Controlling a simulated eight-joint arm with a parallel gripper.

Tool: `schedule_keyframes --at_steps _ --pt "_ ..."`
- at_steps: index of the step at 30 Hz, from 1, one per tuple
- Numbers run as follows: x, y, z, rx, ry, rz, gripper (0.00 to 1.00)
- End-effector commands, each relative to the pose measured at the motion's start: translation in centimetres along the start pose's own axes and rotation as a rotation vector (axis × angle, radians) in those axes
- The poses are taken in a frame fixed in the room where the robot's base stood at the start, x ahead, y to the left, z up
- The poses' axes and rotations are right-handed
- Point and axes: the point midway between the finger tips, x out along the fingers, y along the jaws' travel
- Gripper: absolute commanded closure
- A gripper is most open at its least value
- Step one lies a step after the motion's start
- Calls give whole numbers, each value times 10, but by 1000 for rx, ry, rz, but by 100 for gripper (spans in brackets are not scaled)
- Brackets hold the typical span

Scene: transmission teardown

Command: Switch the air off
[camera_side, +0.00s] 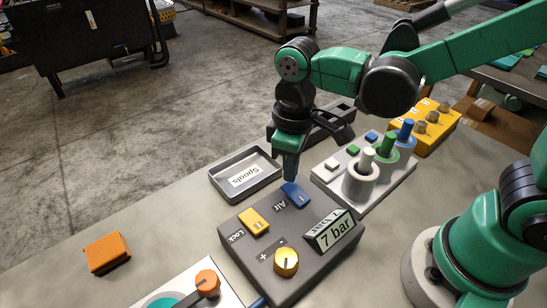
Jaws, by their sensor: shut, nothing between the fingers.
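A dark grey control box (290,262) sits on the table. On its top is a blue rocker switch (295,195) beside the label "Air". A yellow rocker switch (254,221) sits beside the label "Lock". A tilted display (331,231) reads "7 bar". My gripper (290,178) points down, shut and empty, with its tip right above or at the blue switch. I cannot tell if it touches the switch. The tip hides the switch's far end.
A grey tray labelled "Spools" (219,176) stands behind the box. A light block (400,183) with white, green and blue cylinders stands to the right, near a yellow block (449,128). An orange block (107,252) lies left. The table between it and the box is clear.

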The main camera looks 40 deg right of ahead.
Motion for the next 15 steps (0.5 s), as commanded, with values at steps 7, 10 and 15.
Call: schedule_keyframes --at_steps 7,10,15 --pt "1 0 0 0 0 0 100" --pt "3 0 0 0 0 0 100" --pt "5 0 0 0 0 0 100"
